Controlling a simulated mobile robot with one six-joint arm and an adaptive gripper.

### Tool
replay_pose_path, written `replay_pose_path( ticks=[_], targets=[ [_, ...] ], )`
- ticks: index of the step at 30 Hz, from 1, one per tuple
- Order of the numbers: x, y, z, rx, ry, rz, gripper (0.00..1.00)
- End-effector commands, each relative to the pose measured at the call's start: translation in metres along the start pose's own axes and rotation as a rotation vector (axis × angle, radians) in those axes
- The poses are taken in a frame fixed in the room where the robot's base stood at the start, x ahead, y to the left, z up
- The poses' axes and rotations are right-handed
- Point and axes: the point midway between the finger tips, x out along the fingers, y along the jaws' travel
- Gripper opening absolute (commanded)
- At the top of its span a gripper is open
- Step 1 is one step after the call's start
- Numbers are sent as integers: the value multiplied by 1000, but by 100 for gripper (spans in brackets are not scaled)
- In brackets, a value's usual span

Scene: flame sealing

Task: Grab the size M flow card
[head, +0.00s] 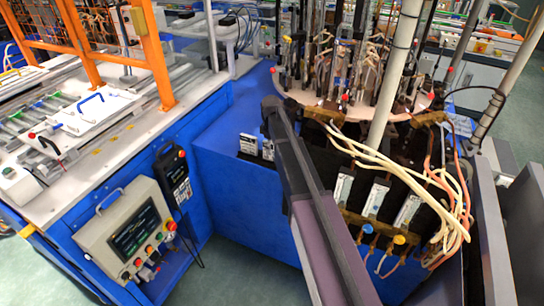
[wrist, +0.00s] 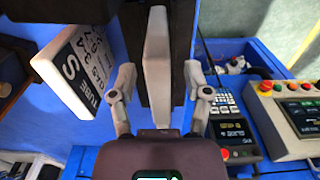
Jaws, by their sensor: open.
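A white card (wrist: 157,70) stands upright, nearly edge-on, in the wrist view; its label is not visible, so I cannot read its size. My gripper (wrist: 160,72) is open, with one finger on each side of this card and visible gaps between fingers and card. To its left is a tilted white card (wrist: 72,75) with a dark label reading "TUBE" and a large "S". In the head view, two small white cards (head: 248,143) (head: 268,150) stand on the blue machine's edge beside my arm. My fingers are hidden there.
A control panel with a screen (head: 130,238) and a dark handheld keypad (head: 174,176) hang on the blue cabinet left of the cards. Pale hoses (head: 400,165) and a round burner carousel (head: 300,92) crowd the right. The blue top (head: 220,125) left of the cards is bare.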

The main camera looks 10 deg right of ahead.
Motion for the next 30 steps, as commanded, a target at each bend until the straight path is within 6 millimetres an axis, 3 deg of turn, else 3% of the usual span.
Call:
replay_pose_path(
  ticks=[8,28,29,30],
  targets=[
    [20,0,0,0,0,0,63],
    [20,1,1,1,0,0,63],
    [20,1,1,1,0,0,60],
    [20,1,1,1,0,0,48]
  ],
)
